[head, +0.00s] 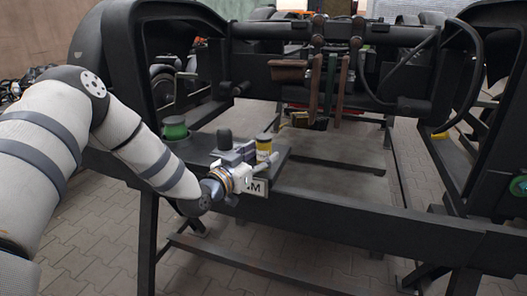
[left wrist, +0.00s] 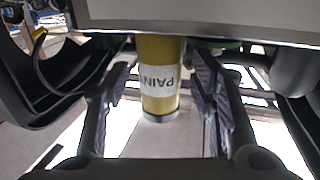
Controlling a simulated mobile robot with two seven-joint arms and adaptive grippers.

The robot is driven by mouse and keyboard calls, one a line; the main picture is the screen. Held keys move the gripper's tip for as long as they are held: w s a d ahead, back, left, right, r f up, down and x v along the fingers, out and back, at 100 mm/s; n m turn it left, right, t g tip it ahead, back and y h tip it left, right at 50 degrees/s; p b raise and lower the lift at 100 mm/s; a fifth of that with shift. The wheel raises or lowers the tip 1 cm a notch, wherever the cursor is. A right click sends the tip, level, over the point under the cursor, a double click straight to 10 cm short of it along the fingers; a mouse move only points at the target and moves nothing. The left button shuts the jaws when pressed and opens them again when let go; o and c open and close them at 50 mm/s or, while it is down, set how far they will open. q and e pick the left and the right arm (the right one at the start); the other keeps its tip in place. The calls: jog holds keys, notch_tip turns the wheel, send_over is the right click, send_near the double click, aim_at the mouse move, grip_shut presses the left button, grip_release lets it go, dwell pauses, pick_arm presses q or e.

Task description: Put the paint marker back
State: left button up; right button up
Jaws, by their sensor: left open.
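The paint marker (head: 264,146) is a yellow cylinder with a white label band. My left gripper (head: 250,162) is at the marker. In the left wrist view its two fingers (left wrist: 160,70) are apart, one on each side of the marker, with a gap visible on both sides. My right gripper is in neither view.
A green-banded cylinder (head: 174,128) and a dark knob (head: 224,139) stand left of the marker on the frame. The black bogie beam (head: 370,222) runs across the front. Brown hanging parts (head: 328,85) are at the back. Paved floor (head: 90,225) is open at front left.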

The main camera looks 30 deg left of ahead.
pick_arm(q)
jog(key=s+p, duration=0.2)
jog(key=s, duration=0.8)
jog(key=s+d+f+g+h, duration=0.1)
jog(key=s+d+f+g, duration=0.6)
jog(key=f, duration=0.4)
jog(key=s+d+f+g, duration=0.4)
jog(key=s+d+f, duration=0.2)
jog(key=s+f, duration=0.45)
jog(key=s+f+g, duration=0.2)
jog(key=s+g, duration=0.2)
jog(key=s, duration=0.7)
jog(key=s+d+f+g+y, duration=0.1)
jog(key=s+g, duration=0.3)
jog(key=s, duration=0.7)
jog(key=shift+d+f+n+g, duration=0.15)
jog(key=shift+f+n+g, duration=0.15)
jog(key=shift+f, duration=0.5)
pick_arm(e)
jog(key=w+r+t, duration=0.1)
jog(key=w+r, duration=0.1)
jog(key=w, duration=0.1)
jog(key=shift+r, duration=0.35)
